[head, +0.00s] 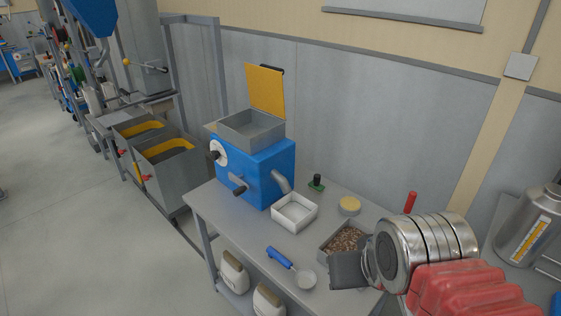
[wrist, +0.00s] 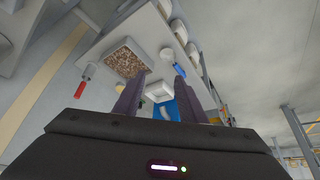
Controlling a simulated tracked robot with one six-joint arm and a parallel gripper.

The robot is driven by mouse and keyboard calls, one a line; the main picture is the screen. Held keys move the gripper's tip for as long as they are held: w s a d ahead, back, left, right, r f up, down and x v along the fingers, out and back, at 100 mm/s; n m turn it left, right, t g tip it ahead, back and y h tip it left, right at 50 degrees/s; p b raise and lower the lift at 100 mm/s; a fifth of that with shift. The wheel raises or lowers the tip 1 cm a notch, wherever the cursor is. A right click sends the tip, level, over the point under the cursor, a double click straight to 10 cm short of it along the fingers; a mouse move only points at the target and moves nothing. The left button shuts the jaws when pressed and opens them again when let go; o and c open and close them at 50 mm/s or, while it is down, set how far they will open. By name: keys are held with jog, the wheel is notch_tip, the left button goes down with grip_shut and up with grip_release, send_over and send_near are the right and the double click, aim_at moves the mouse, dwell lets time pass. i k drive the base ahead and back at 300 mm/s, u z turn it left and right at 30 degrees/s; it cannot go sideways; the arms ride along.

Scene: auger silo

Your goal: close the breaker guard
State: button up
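The breaker is a blue box machine (head: 262,176) on the grey bench, with a grey open hopper (head: 252,130) on top. Its guard looks to be the yellow panel (head: 265,90), which stands upright at the hopper's back edge, with a dark piece at its top corner. My gripper (head: 346,271) is at the bench's front right, well to the right of the machine and apart from it. In the wrist view the two dark fingers of my gripper (wrist: 160,74) are spread with nothing between them. The blue machine (wrist: 168,108) shows partly beyond them; the guard cannot be made out there.
A white tray (head: 294,213) sits beside the machine's spout. A scoop with a blue handle (head: 279,257), a tray of brown pieces (head: 345,238), a yellow-topped round tin (head: 349,205) and a small green-based item (head: 317,184) are on the bench. Grey bins (head: 170,167) stand left.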

aim_at(265, 82)
jog(key=k, duration=1.35)
jog(key=u, duration=0.5)
jog(key=i, duration=1.2)
jog(key=u, duration=1.05)
jog(key=i, duration=2.15)
jog(key=u, duration=0.1)
